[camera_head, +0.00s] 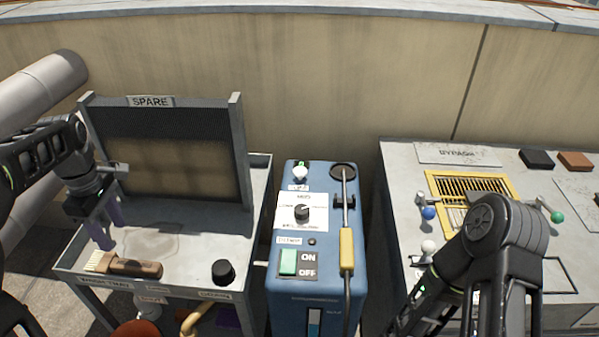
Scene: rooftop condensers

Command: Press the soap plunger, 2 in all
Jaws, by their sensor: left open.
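The blue machine (355,274) stands in the middle of the view. A small white plunger-like cap (300,172) with a green tip sits at its top left, above a small label too blurred to read; I take it to be the soap plunger. I cannot tell how far it is pressed down. My left gripper (108,226) is open and empty above the left tray table, well left of the plunger and near a brush. My right arm comes in at the lower right, over the bypass bench; its fingers do not show.
The machine carries a black dial (302,212), a green ON/OFF switch (288,262) and a wand with a yellow grip (346,250). The left table (258,185) holds a brush (125,265), a black knob (223,272) and the SPARE panel (165,150). The bypass bench (405,190) stands right.

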